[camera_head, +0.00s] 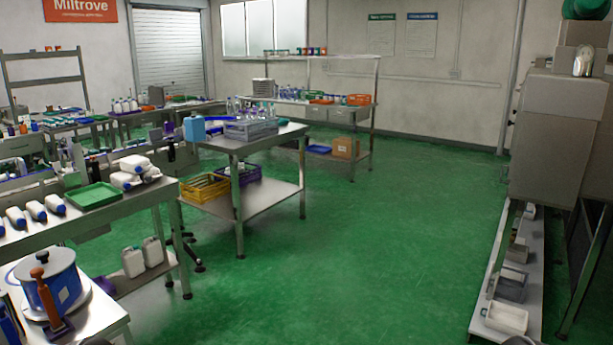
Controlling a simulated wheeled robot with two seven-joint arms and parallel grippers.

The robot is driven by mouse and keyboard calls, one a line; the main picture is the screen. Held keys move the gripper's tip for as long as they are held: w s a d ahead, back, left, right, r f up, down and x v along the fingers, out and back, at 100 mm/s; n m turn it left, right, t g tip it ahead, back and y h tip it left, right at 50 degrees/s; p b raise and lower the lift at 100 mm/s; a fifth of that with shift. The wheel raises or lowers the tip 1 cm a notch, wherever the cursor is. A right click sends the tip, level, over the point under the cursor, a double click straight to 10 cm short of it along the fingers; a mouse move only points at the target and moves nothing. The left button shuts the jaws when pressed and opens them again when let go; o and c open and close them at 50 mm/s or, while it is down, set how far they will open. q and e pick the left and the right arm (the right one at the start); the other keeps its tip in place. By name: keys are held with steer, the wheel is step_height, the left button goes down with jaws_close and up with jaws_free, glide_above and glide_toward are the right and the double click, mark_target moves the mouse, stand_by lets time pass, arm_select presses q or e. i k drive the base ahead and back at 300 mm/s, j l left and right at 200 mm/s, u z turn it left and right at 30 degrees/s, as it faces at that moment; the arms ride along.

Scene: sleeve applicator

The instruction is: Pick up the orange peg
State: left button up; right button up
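I cannot make out a thing that is surely the orange peg. An orange-brown upright piece with a rounded top (42,290) stands in front of a blue round container (66,283) on the near table at the bottom left. It reaches down to a dark blue base, and I cannot tell if it is a loose peg or part of a device. Neither of my grippers shows in the head view.
A steel bench with a green tray (94,196) and white bottles (134,172) stands at the left. A table with a grey crate (250,129) is beyond it. A low rack with bins (507,317) lines the right. The green floor (370,250) between is clear.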

mark_target(56, 326)
steer(key=u, duration=1.6)
